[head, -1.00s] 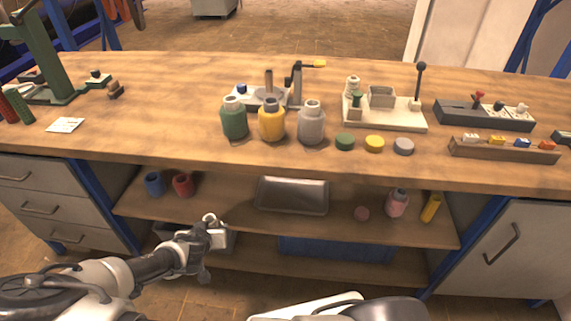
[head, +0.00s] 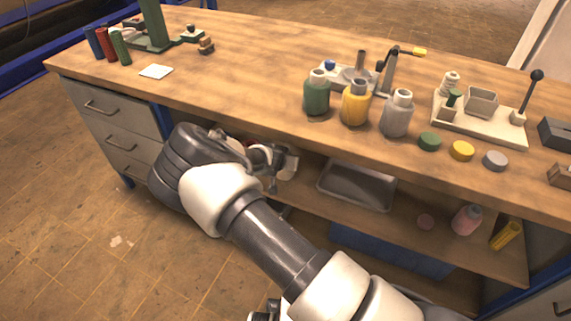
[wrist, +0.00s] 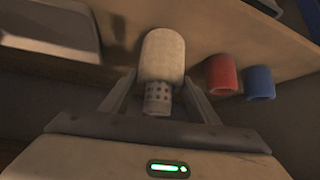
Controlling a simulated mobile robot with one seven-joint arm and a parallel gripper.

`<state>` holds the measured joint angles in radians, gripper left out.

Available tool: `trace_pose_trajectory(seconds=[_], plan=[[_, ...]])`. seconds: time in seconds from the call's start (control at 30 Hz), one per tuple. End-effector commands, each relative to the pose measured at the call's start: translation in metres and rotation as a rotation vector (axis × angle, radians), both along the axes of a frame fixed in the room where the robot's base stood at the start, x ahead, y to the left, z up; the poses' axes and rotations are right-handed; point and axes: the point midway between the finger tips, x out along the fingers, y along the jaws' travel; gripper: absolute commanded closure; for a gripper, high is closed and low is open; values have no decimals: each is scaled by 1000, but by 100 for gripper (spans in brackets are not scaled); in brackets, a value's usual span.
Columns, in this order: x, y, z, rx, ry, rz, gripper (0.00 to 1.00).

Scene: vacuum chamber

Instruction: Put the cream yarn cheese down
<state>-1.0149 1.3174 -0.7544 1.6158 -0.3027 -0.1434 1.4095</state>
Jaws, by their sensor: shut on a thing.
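The cream yarn cheese (wrist: 163,54) is a pale cylinder on a perforated tube, seen in the middle of the wrist view. My gripper (wrist: 158,82) is shut on it, one finger on each side of the tube end. The cheese is in front of the wooden shelf, near a red cylinder (wrist: 220,73) and a blue cylinder (wrist: 259,82). I cannot tell whether it touches the shelf. In the head view my gripper (head: 272,165) is at the upper shelf under the bench top, partly hidden by my arm, and the cheese cannot be made out.
A grey metal tray (head: 357,185) lies on the shelf (head: 398,212) beside my gripper; it also shows in the wrist view (wrist: 48,28). A pink bottle (head: 466,219) and a yellow cylinder (head: 505,235) stand farther right. The bench top (head: 235,75) overhangs the shelf.

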Motion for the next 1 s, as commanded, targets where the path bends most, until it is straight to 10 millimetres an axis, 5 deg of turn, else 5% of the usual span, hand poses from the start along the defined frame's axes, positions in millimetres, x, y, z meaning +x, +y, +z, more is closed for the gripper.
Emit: trace_pose_trajectory(seconds=[0.2,0.47,0.93,0.97,1.0], plan=[[22,-2,-1,2,-1,1,76],[22,-3,-34,-1,0,3,76],[22,-3,-40,1,-1,1,76],[22,-3,-39,0,0,1,42],[22,-3,-38,0,0,1,35]])
